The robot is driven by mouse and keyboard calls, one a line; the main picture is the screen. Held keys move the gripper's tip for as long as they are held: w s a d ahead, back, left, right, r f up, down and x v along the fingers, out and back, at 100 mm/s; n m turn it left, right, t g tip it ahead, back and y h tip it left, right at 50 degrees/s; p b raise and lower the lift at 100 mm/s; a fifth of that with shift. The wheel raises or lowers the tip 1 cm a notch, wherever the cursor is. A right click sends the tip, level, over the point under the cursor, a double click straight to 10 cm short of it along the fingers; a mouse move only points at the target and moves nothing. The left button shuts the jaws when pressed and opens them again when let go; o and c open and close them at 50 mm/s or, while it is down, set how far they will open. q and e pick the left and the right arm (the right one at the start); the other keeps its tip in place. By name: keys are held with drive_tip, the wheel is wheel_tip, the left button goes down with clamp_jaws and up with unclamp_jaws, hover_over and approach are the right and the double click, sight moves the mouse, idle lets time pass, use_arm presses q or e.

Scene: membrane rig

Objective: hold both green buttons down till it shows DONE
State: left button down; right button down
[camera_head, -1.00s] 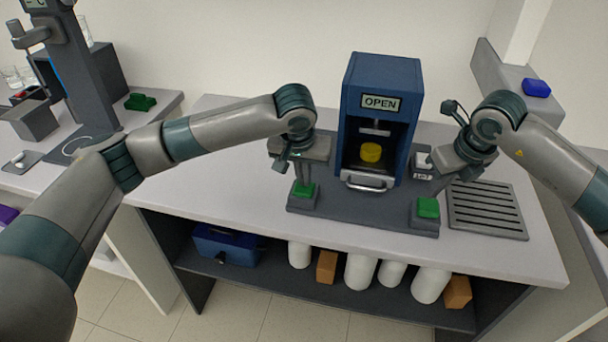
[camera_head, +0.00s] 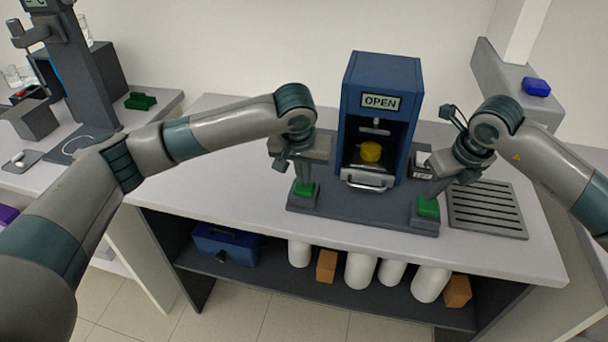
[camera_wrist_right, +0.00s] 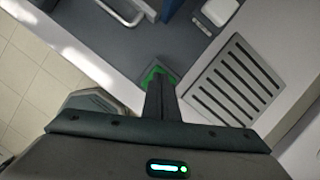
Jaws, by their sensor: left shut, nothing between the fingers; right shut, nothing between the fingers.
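The blue press (camera_head: 382,75) stands on a dark base plate, and its display (camera_head: 380,102) reads OPEN. A yellow round piece (camera_head: 370,152) sits inside its open bay, above a silver handle (camera_head: 367,182). The left green button (camera_head: 303,191) has my left gripper (camera_head: 304,181) shut right over it, tips at its top. The right green button (camera_head: 428,208) has my right gripper (camera_head: 431,196) shut above it, tips at or very near its top. In the right wrist view the shut fingers cover most of the green button (camera_wrist_right: 152,72). I cannot tell whether either button is pressed down.
A slotted dark tray (camera_head: 487,210) lies right of the base plate. A small white-topped device (camera_head: 422,163) stands beside the press. A blue block (camera_head: 536,87) is on the right ledge. The bench left of the base plate is clear.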

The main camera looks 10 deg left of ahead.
sight(428, 204)
drive_tip(key=shift+f, duration=1.25)
drive_tip(key=shift+s+f, duration=0.25)
drive_tip(key=shift+f, duration=0.1)
idle(2.2)
drive_tip(key=shift+r, duration=0.1)
idle(2.1)
drive_tip(key=shift+w+r, duration=0.2)
drive_tip(key=shift+r, duration=3.6)
